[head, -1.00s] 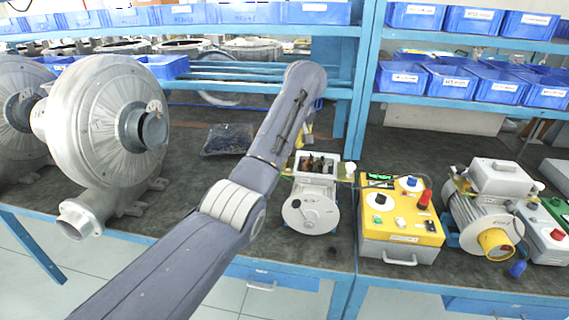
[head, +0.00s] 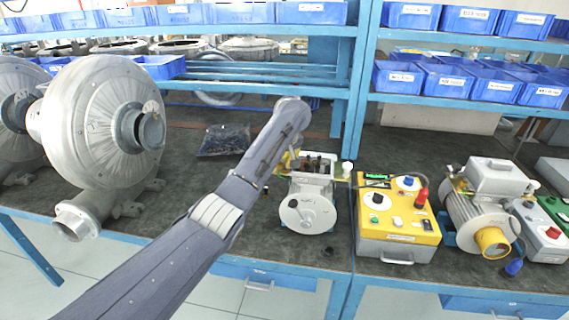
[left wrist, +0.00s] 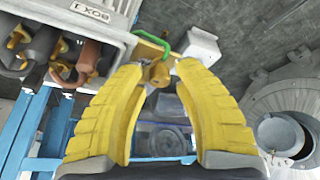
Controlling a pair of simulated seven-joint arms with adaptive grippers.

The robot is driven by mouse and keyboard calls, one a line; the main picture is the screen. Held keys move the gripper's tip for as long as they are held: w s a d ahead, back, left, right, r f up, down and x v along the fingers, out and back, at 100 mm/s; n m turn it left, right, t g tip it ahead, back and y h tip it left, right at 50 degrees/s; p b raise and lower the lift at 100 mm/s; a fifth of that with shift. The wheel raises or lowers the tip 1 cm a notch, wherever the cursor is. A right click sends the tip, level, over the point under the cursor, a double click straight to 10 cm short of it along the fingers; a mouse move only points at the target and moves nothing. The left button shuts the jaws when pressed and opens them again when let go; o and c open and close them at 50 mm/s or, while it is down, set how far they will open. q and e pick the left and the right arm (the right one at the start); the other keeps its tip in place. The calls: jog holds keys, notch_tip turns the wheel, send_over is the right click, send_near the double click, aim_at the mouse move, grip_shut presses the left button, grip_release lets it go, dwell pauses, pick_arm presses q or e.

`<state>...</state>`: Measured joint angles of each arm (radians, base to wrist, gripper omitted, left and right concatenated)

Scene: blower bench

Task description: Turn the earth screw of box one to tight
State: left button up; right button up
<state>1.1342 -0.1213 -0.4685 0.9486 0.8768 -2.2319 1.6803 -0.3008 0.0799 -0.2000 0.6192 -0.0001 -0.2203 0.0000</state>
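Box one (left wrist: 84,57) is the grey open terminal box labelled "BOX 1", upper left in the left wrist view. In the head view it tops a grey motor (head: 308,207). Its brass earth screw (left wrist: 158,73) sits beside the box on a brass plate with a green wire (left wrist: 165,45). My left gripper (left wrist: 159,66) has yellow fingers, spread open, with their tips on either side of the screw head and small gaps visible. In the head view, my left arm mostly hides the gripper (head: 291,158) and the screw. My right gripper is not in view.
A white block (left wrist: 202,46) stands close beside the screw. A yellow control box (head: 398,222) and another motor (head: 480,205) stand to the right on the bench. A large blower (head: 105,125) stands left. A bag of small parts (head: 225,140) lies behind my arm.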

pick_arm(q)
jog(key=shift+o, duration=0.3)
grip_shut()
jog(key=shift+m, duration=0.3)
dwell(0.7)
jog(key=m+h, duration=0.1)
jog(key=m, duration=0.2)
jog(key=shift+a+f+m+h, duration=0.1)
jog(key=shift+m+h, duration=0.3)
jog(key=m, duration=0.2)
jog(key=m+h, duration=0.1)
jog(key=m, duration=0.1)
jog(key=shift+a+h, duration=0.15)
jog(key=shift+h, duration=0.15)
jog(key=m+h, duration=0.1)
jog(key=m, duration=0.2)
jog(key=m+g+h, duration=0.1)
jog(key=m, duration=0.2)
jog(key=shift+a+m, duration=0.1)
jog(key=shift+m, duration=0.3)
jog(key=shift+w+m+g+h, duration=0.1)
jog(key=shift+m+g+h, duration=0.25)
jog(key=shift+m, duration=0.8)
jog(key=shift+m+g+h, duration=0.15)
jog(key=shift+m+g, duration=0.3)
jog(key=shift+m, duration=0.7)
